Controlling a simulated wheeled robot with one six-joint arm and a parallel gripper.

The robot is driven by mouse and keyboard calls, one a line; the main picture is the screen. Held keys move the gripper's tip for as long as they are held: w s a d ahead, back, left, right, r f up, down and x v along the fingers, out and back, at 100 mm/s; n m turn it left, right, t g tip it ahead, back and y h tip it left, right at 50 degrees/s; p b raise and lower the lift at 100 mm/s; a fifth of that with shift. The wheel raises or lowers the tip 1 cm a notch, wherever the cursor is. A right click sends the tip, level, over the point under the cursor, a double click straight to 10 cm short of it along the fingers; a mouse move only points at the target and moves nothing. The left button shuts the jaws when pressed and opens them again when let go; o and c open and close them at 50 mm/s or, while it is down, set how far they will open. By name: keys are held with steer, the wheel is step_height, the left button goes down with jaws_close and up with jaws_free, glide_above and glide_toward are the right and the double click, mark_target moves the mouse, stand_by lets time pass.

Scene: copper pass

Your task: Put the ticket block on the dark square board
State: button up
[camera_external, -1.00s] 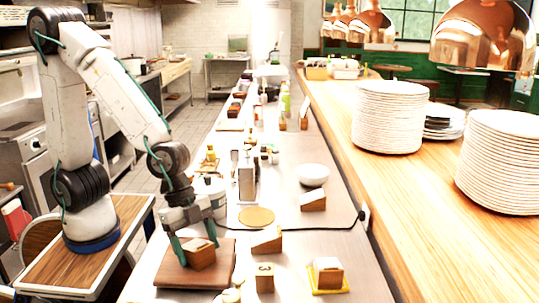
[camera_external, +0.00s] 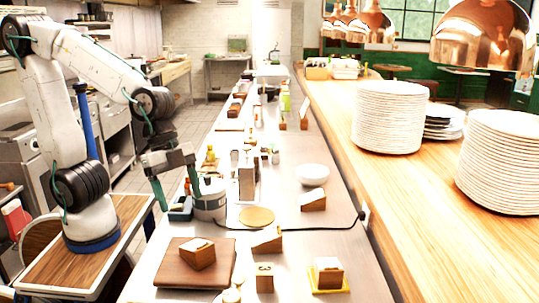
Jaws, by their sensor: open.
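A wooden ticket block with a white top (camera_external: 198,254) rests on the dark square board (camera_external: 167,272), close to its middle and turned at an angle to its edges. My gripper (camera_external: 176,196) is open and empty. It is raised above the counter, behind the board in the picture and clear of the block. Similar wooden blocks with pale tops stand nearby: one right of the board (camera_external: 266,241), one on a yellow tray (camera_external: 327,273), and one by the white bowl (camera_external: 313,200).
A small numbered wooden block (camera_external: 264,278) stands right of the board. A round tan mat (camera_external: 257,216), a grey container (camera_external: 209,203) and a white bowl (camera_external: 312,175) stand farther back. A dark cable (camera_external: 320,228) crosses the counter. Plate stacks (camera_external: 387,117) stand on the wooden ledge.

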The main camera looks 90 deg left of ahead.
steer(key=s+a+r+n+g+y, duration=0.1)
steer(key=s+a+n+g+y, duration=0.1)
steer(key=s+a+n, duration=0.6)
steer(key=s+a+y, duration=0.1)
steer(key=s+a, duration=0.6)
steer(key=s, duration=0.1)
steer(key=shift+s+a+r+n, duration=0.15)
steer(key=shift+s+n, duration=0.15)
steer(key=shift+s, duration=0.05)
